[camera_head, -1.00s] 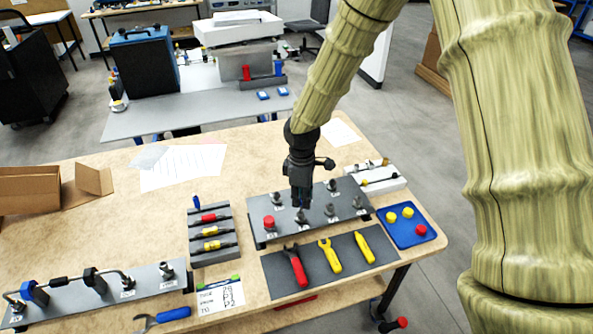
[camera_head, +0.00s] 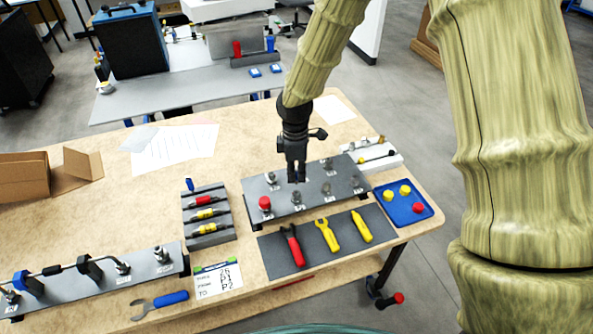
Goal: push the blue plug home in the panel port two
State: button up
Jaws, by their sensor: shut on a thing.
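The panel (camera_head: 312,195) is a dark grey plate on the wooden bench, with several metal ports on it, one wearing a red cap (camera_head: 265,203). My gripper (camera_head: 296,178) points straight down over the panel's middle, just behind and above a front-row port (camera_head: 296,198). Its fingers are close together and shut on the blue plug, which they almost wholly hide. I cannot tell whether the plug touches a port. The small port labels are unreadable, so I cannot tell which is port two.
In front of the panel, a dark mat (camera_head: 350,238) holds red and yellow tools. A bar with cable and connectors (camera_head: 90,290) lies front left.

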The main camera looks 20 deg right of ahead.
aim_at(297, 182)
jog(key=shift+f+b, duration=0.7)
jog(key=shift+f, duration=0.85)
jog(key=shift+f+n+p, duration=0.2)
jog(key=shift+n+p, duration=0.2)
jog(key=shift+p, duration=0.25)
jog(key=shift+f+b, duration=0.4)
jog(key=shift+f, duration=0.6)
dwell(0.6)
jog(key=o, duration=0.9)
jog(key=shift+c, duration=0.2)
jog(key=shift+r, duration=0.1)
notch_tip(297, 182, up, 12)
jog(key=shift+a+f, duration=0.1)
